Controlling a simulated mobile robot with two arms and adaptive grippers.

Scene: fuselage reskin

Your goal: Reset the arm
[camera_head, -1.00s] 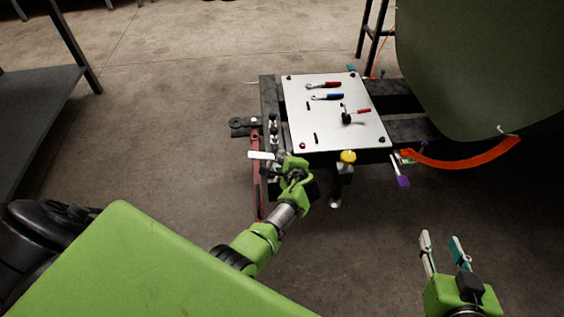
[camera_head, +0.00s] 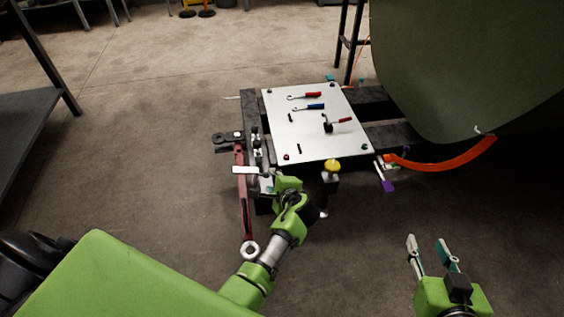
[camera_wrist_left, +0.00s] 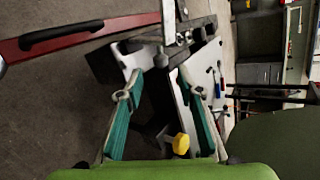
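My left gripper (camera_head: 258,172) is by the near left corner of the white board, beside the dark frame. In the left wrist view its two teal-lined fingers (camera_wrist_left: 160,85) are apart with nothing clearly held between them. My right gripper (camera_head: 428,248) is at the lower right, over bare floor. Its two fingers are spread and empty.
A white board (camera_head: 340,105) holds red- and blue-handled tools. A yellow knob (camera_head: 333,166) is at its near edge. A red bar tool (camera_head: 242,195) lies left of the frame. A green fuselage panel (camera_head: 470,70) and orange strip (camera_head: 440,163) are right.

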